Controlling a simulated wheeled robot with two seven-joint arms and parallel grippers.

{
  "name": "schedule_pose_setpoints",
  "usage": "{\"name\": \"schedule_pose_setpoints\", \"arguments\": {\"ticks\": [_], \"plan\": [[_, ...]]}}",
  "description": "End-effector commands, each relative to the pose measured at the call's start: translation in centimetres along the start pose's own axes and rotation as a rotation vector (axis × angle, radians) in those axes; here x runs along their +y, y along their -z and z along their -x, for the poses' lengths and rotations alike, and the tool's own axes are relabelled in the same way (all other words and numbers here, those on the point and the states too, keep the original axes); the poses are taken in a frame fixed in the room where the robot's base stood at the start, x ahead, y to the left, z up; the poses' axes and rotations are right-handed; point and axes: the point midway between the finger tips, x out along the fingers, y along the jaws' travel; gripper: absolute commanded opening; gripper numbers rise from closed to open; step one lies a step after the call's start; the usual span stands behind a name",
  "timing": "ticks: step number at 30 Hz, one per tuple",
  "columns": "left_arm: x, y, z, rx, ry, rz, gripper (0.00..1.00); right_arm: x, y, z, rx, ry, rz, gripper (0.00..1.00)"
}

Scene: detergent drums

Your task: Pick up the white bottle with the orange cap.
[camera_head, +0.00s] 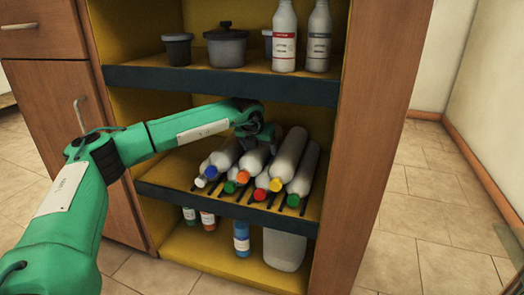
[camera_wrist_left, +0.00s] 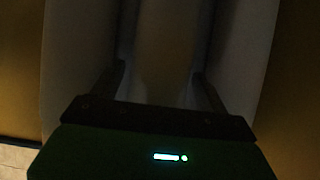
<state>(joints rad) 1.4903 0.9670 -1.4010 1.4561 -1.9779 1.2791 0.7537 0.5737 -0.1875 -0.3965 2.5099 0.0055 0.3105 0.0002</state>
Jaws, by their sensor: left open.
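The white bottle with the orange cap (camera_head: 254,161) lies on its side in a stack of bottles on the middle shelf, its cap facing the front. Bottles with blue, green, red and yellow caps lie around it. My left gripper (camera_head: 266,131) is over the far part of the stack, close above or at the orange-capped bottle. In the left wrist view my gripper (camera_wrist_left: 158,78) is open, with pale, dim bottle bodies below and between the fingers. That view is too dark to tell contact, and no cap shows in it. My right gripper is not in view.
The upper shelf (camera_head: 220,84) sits close above my left arm and holds dark pots and two upright bottles. The cabinet's right side panel (camera_head: 375,150) stands beside the stack. Small bottles and a white jug (camera_head: 284,249) are on the bottom shelf. Free floor is at the right.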

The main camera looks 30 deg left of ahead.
Motion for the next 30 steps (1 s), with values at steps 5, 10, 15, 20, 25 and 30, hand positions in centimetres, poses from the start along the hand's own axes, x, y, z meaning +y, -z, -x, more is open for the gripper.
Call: {"name": "schedule_pose_setpoints", "arguments": {"ticks": [5,10,15,20,25,30], "plan": [[-0.02,-0.01,-0.21,0.0,0.001,0.0,0.77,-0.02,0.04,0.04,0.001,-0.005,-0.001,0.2],[-0.02,0.01,-0.19,0.0,0.001,0.0,0.65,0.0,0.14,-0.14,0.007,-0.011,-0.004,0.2],[0.0,0.02,-0.19,0.0,0.0,0.0,0.32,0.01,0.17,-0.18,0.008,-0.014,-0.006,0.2],[-0.03,-0.2,0.05,-0.005,0.002,0.001,0.08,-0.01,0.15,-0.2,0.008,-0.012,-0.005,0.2],[-0.01,-0.18,0.02,-0.005,0.002,0.001,0.08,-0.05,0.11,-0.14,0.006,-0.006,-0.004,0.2],[0.07,-0.25,0.04,-0.004,0.002,0.001,0.08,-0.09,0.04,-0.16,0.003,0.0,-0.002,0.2]]}}
